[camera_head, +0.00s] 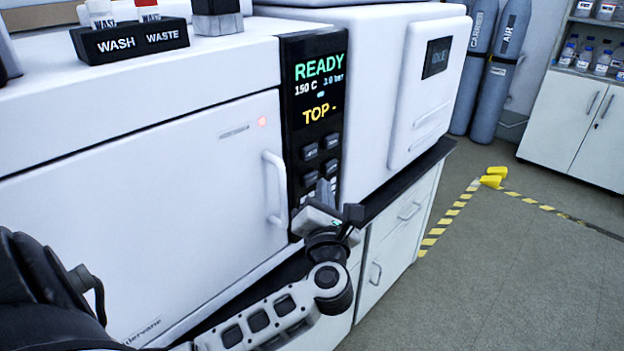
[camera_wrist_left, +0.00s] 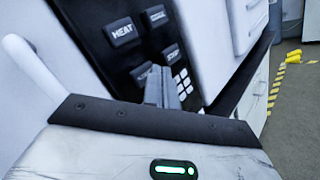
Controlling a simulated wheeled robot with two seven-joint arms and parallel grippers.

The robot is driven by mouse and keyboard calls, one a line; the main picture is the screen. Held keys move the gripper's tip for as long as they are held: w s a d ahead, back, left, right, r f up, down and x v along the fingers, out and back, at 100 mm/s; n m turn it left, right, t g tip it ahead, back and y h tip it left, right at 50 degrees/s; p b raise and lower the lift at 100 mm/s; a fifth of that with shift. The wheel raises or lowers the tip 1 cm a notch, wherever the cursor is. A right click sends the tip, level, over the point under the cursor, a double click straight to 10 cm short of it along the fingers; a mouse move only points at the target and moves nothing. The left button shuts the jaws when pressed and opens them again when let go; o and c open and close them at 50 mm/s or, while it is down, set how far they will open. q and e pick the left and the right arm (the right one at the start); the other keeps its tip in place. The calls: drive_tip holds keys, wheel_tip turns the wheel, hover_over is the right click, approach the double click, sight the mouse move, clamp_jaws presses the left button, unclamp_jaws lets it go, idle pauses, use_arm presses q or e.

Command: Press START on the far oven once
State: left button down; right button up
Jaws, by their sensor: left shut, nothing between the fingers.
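The white oven (camera_head: 150,165) has a black control panel (camera_head: 317,70) whose screen reads READY, 150 C and TOP. Small dark buttons sit below the screen. In the left wrist view, one is the HEAT button (camera_wrist_left: 122,32) and another is an upper right button (camera_wrist_left: 155,16) with unclear lettering. A lower right button (camera_wrist_left: 172,54) has lettering too small to read surely; a lower left one is partly hidden by my fingers. My left gripper (camera_head: 326,190) is shut and empty in front of the panel's lower part; its fingertips also show in the left wrist view (camera_wrist_left: 162,84). Contact cannot be told.
The oven's door handle (camera_head: 275,187) stands out left of my left gripper. A white unit with an IDLE screen (camera_head: 437,57) stands to the right. A WASH/WASTE holder (camera_head: 130,42) is on top. Gas cylinders (camera_head: 495,75) stand behind; the floor at right is mostly clear.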

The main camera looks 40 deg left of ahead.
use_arm(q)
drive_tip(key=shift+a, duration=0.1)
idle(0.5)
drive_tip(key=shift+a, duration=0.35)
drive_tip(key=shift+w+a, duration=0.1)
drive_tip(key=shift+a, duration=0.35)
idle(0.5)
drive_tip(key=shift+a+r+p, duration=0.1)
drive_tip(key=shift+a+p, duration=0.15)
drive_tip(key=shift+p, duration=0.05)
idle(0.6)
drive_tip(key=shift+d, duration=0.95)
drive_tip(key=shift+s+d, duration=0.15)
drive_tip(key=shift+d, duration=1.1)
drive_tip(key=shift+s+d, duration=0.15)
drive_tip(key=shift+d, duration=1.05)
